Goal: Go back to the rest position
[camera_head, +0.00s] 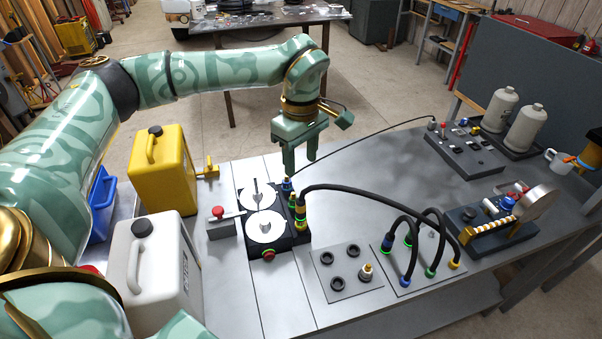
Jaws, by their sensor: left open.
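My left arm (220,68) comes in from the left and reaches over the grey workbench (370,185). Its gripper (299,165) points down with its two fingers apart. It is above the back right corner of a black unit with two white discs (266,227), close to a small blue-topped connector (287,185). I see nothing between the fingers. Whether the fingertips touch the connector, I cannot tell. My right gripper is not in view.
A yellow jug (162,170) and a white jug (150,265) stand at the left. A black hose (385,197) arches over the bench. Clear bench lies behind the hose.

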